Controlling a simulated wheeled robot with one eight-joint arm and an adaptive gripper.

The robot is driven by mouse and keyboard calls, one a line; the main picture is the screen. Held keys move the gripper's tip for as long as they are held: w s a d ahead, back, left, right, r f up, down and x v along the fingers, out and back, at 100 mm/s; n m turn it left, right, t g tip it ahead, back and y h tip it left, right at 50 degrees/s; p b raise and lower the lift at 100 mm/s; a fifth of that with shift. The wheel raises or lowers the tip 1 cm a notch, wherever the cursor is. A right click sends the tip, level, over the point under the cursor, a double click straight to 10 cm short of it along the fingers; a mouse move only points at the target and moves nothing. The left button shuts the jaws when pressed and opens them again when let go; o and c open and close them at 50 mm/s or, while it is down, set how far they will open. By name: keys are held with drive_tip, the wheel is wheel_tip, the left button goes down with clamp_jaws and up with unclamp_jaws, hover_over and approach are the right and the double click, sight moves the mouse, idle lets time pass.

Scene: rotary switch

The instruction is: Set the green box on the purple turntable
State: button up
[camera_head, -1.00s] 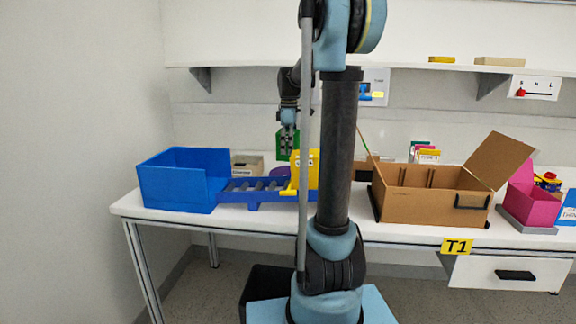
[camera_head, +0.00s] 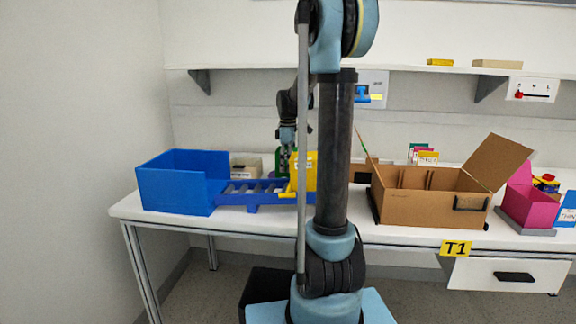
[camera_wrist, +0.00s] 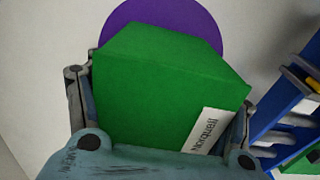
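The green box (camera_wrist: 160,85) fills the middle of the wrist view, with a white label on its near right side. My gripper (camera_wrist: 165,120) has a finger on either side of the box and is shut on it. The purple turntable (camera_wrist: 175,14) shows as a round disc beyond the box, which covers much of it. In the head view my gripper (camera_head: 285,158) points down behind the blue roller ramp, and a sliver of the green box (camera_head: 280,160) shows there.
A blue bin (camera_head: 175,185) and blue roller ramp (camera_head: 250,192) stand at the left, with a yellow part (camera_head: 303,172) at the ramp's right end. A small labelled carton (camera_head: 246,167) is behind. An open cardboard box (camera_head: 425,200) and a magenta bin (camera_head: 528,203) stand to the right.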

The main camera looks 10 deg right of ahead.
drive_tip(key=shift+o, duration=1)
drive_tip(key=shift+r, duration=0.15)
wheel_tip(320, 180, up, 12)
drive_tip(key=shift+f, duration=0.1)
drive_tip(key=shift+a, duration=0.1)
